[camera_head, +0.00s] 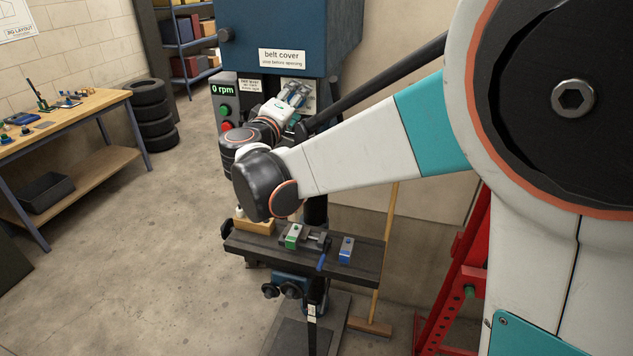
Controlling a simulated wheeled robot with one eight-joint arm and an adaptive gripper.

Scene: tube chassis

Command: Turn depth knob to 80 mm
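My gripper (296,96) is raised in front of the drill press head (285,30), with its fingers toward a pale panel (312,84) below the belt cover label. The fingers are small in this view, and I cannot tell whether they are open, shut or touching anything. I cannot make out a depth knob or a millimetre scale; my gripper and wrist cover part of the panel. A control box to the left has a display reading 0 rpm (223,89), a green button (224,110) and a partly hidden red button (227,125).
A workbench (75,112) and stacked tires (150,115) stand left. A red frame (455,285) stands right. The floor at left is clear.

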